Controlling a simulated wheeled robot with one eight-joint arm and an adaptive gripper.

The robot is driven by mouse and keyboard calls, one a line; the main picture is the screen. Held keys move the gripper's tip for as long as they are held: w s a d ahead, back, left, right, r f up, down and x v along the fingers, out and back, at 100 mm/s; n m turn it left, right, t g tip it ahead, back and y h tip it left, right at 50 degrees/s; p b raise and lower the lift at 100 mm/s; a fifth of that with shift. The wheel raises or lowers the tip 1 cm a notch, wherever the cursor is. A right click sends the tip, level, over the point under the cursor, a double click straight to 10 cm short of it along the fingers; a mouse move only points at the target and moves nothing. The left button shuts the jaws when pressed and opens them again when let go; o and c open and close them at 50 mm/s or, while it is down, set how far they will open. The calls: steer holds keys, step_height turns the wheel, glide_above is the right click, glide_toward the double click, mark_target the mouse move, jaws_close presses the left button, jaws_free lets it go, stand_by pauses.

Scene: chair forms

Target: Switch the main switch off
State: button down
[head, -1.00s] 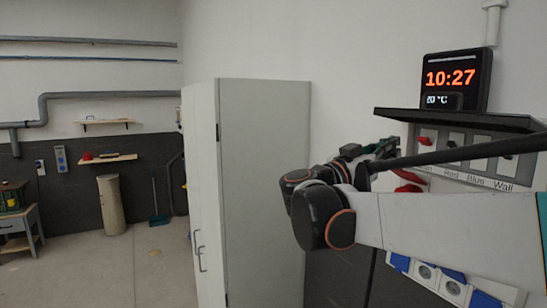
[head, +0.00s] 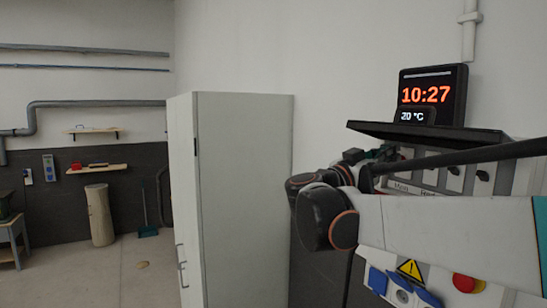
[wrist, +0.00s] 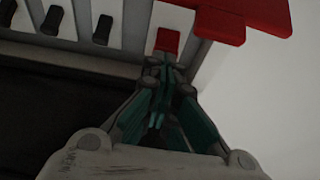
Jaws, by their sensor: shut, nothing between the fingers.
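The main switch (wrist: 167,40) shows as a red rocker in a light socket on the switch panel (wrist: 135,22) in the wrist view. My gripper (wrist: 158,72) is shut and empty, its teal fingers just below the red rocker in that picture. I cannot tell whether the fingertips touch it. In the head view my gripper (head: 383,154) is in front of the panel's left end, by the "Main" label, and hides the red rocker. Black switches (wrist: 102,30) sit to the left of it in the wrist view.
A dark shelf (head: 430,133) with a clock (head: 433,93) juts out above the panel. Below are sockets with blue covers (head: 377,281), a warning sign (head: 411,270) and a red button (head: 465,283). A red piece (wrist: 222,25) lies near the fingers. A tall cabinet (head: 240,190) stands left.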

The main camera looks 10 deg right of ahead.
steer(key=shift+w+d+r, duration=0.2)
steer(key=shift+w+r, duration=0.15)
steer(key=shift+r, duration=0.4)
stand_by(0.3)
steer(key=shift+s+f+b, duration=0.1)
steer(key=shift+f+b, duration=0.4)
steer(key=shift+f, duration=0.2)
